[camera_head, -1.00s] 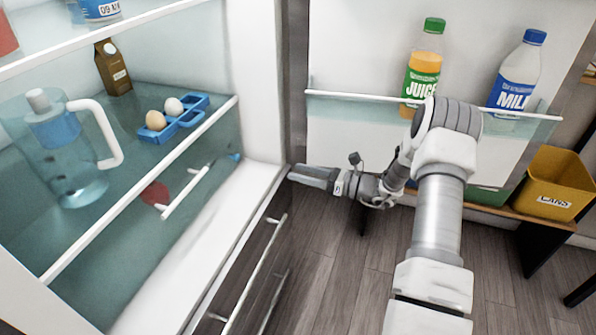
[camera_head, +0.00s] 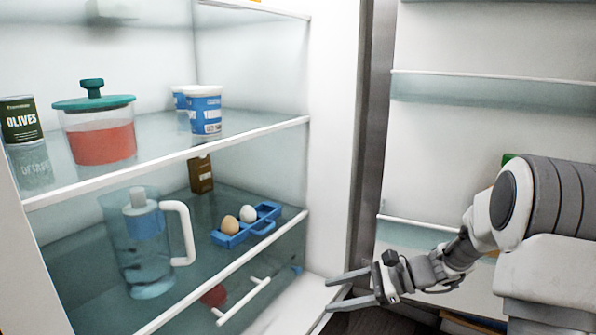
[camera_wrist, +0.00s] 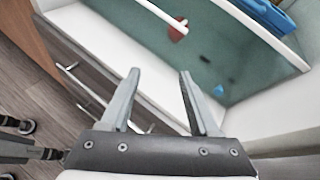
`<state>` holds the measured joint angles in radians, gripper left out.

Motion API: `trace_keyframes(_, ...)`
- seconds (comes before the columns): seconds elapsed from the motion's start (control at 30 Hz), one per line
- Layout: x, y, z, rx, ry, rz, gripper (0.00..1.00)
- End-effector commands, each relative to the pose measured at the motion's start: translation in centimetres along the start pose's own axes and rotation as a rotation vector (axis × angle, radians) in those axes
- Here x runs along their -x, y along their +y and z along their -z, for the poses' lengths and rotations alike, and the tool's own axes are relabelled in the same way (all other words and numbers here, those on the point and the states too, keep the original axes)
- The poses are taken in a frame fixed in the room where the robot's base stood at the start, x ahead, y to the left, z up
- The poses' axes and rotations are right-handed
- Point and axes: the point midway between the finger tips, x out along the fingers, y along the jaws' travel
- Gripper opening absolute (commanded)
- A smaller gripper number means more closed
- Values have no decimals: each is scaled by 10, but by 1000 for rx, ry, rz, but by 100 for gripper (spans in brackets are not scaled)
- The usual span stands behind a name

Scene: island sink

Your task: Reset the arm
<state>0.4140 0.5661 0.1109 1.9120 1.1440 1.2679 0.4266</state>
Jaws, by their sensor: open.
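My gripper (camera_head: 352,290) is open with nothing between its fingers. In the head view it is at the lower right, in front of the open fridge's right edge and near the white fridge floor (camera_head: 290,305). My arm reaches in from the right side. In the wrist view the two fingers of my gripper (camera_wrist: 158,100) are spread apart and point toward the fridge's lower part, with only the cabinet front and white ledge behind them.
The fridge holds a pitcher (camera_head: 150,250), a blue egg tray (camera_head: 234,238), a brown carton (camera_head: 201,175), a blue-and-white tub (camera_head: 206,110), a green-lidded jar (camera_head: 100,135) and an olives can (camera_head: 20,120). The open door with shelves (camera_head: 490,75) stands at right.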

Motion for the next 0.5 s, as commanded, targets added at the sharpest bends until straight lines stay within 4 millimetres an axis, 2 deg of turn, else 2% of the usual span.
trace_keyframes(0.03,1,7,-12,54,35,-29,62)
trace_keyframes(0.2,8,36,-40,233,153,-131,62)
trace_keyframes(0.5,28,87,-77,552,356,-297,62)
